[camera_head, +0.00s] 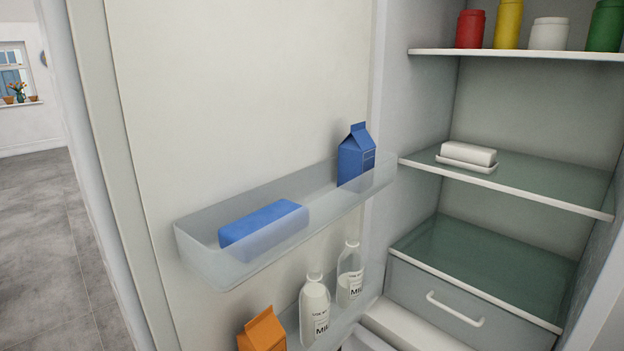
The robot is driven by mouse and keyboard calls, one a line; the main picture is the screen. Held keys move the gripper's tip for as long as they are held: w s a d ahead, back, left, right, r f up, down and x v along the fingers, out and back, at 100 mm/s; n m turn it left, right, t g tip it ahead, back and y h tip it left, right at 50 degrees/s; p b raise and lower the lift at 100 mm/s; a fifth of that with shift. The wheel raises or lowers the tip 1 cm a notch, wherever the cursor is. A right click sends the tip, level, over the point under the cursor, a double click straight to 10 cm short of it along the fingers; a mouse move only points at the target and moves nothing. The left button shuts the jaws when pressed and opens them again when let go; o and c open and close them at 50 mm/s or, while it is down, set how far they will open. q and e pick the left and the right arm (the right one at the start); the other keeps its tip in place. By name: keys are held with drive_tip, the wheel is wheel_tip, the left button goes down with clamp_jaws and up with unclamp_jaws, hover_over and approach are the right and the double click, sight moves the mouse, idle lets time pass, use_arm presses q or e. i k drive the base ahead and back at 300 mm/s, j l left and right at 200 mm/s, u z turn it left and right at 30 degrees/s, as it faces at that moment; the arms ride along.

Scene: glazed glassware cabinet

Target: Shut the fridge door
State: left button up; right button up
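The fridge door (240,90) stands wide open on the left, its inner face toward me. Its upper bin (205,262) holds a blue carton standing upright (355,158) and a blue carton lying on its side (263,229). Its lower bin (345,322) holds two milk bottles, one nearer (314,305) and one farther (350,272), and an orange carton (262,332). The open fridge interior (510,110) is on the right. Neither of my grippers shows in this view.
Fridge shelves hold several jars, including a red one (470,29), and a white butter dish (467,157). A drawer (450,300) sits shut at the bottom. Grey floor (45,240) lies clear left of the door, with a window (14,70) beyond.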

sight(182, 121)
drive_tip(key=j+z, duration=0.2)
drive_tip(key=z, duration=0.15)
drive_tip(key=j+z, duration=0.2)
drive_tip(key=z, duration=0.15)
drive_tip(key=j+z, duration=0.2)
drive_tip(key=z, duration=0.15)
drive_tip(key=k+j+z, duration=0.1)
drive_tip(key=j+z, duration=0.15)
drive_tip(key=j, duration=0.15)
drive_tip(key=k+j+z, duration=0.1)
drive_tip(key=j+z, duration=0.15)
drive_tip(key=j, duration=0.2)
drive_tip(key=k+j, duration=0.15)
drive_tip(key=j, duration=0.25)
drive_tip(key=k+j+z, duration=0.1)
drive_tip(key=j, duration=0.3)
drive_tip(key=k+j, duration=0.25)
drive_tip(key=k+j+z, duration=0.1)
drive_tip(key=j, duration=0.4)
drive_tip(key=k, duration=0.05)
